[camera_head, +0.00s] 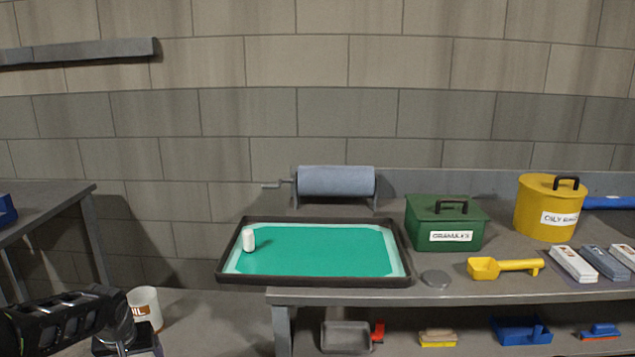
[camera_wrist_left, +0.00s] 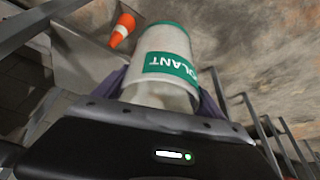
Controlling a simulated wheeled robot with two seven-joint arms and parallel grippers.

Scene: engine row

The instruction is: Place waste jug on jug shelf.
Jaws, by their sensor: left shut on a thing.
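A pale jug (camera_wrist_left: 163,50) with a green label, its visible letters reading "OLANT", fills the middle of the left wrist view. My left gripper (camera_wrist_left: 160,98) is shut on it, with a dark finger at each side. My right gripper is out of view.
A grey table (camera_head: 45,205) stands at left. The bench (camera_head: 340,297) carries a black-rimmed tray (camera_head: 312,280), a green box (camera_head: 445,220), a yellow bin (camera_head: 548,208) and a yellow scoop (camera_head: 500,267). The wrist view shows an orange cone (camera_wrist_left: 122,30) and metal rails.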

